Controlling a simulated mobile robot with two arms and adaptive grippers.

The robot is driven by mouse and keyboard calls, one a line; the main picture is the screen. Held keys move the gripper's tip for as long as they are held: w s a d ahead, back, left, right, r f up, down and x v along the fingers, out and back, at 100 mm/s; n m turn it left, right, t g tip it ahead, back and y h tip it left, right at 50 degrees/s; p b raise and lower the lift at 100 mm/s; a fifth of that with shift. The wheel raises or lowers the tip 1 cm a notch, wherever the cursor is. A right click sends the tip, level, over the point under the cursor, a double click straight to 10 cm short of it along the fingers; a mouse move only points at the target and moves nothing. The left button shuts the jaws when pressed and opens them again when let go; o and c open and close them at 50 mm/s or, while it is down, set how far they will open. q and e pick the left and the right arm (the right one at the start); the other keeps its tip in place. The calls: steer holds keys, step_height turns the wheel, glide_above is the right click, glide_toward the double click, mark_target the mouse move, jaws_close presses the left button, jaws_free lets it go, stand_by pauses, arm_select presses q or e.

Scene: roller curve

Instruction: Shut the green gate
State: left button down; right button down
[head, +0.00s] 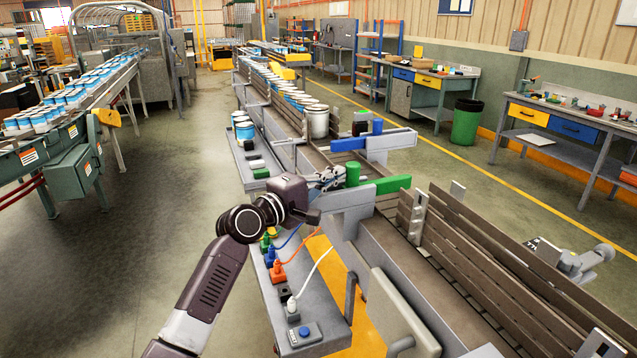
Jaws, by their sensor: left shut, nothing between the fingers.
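The green gate shows as a green bar (393,184) with an upright green post (352,173) to its left, at a grey bracket on the near side of the roller lane. My left gripper (338,176) is shut and empty, close to the left side of the green post. I cannot tell whether it touches the post. The gripper and wrist hide a little of the bracket's left end.
A blue bar (349,143) with a blue post (377,127) sits just beyond the green one. Cans (318,121) line the conveyor behind. A grey shelf with coloured plugs, cables and a blue button (304,331) runs below my left arm. Floor at left is clear.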

arm_select(q)
steer(key=v, duration=1.2)
steer(key=s+a+f+m+g+y, duration=0.1)
steer(key=s+a+f+m+y, duration=0.1)
steer(key=s+f, duration=0.55)
steer(key=s+a+f+m+g+y, duration=0.2)
steer(key=s+f, duration=0.2)
steer(key=f, duration=0.7)
steer(key=s+a+f+m+g+y, duration=0.1)
steer(key=s+a+f+m+y, duration=0.15)
steer(key=s+f, duration=0.5)
steer(key=s+a+f+m+g+y, duration=0.2)
steer(key=s+a+f, duration=0.2)
steer(key=s, duration=0.3)
steer(key=s+a+f+m+g+y, duration=0.1)
steer(key=s+a+f+g+y, duration=0.2)
steer(key=s, duration=0.5)
steer(key=s+a+f+m+y, duration=0.1)
steer(key=s+a+f+m, duration=0.1)
steer(key=s+a+f, duration=0.35)
step_height(320, 180, down, 25)
steer(key=s+g+b, duration=0.1)
steer(key=s+b, duration=0.1)
steer(key=s+a+f+g+b, duration=0.1)
steer(key=s+a+f+b, duration=0.1)
steer(key=s+f, duration=1.6)
step_height(320, 180, down, 3)
steer(key=shift+a+r+g+b, duration=0.1)
steer(key=shift+a+g+b, duration=0.2)
steer(key=shift+a+g, duration=0.1)
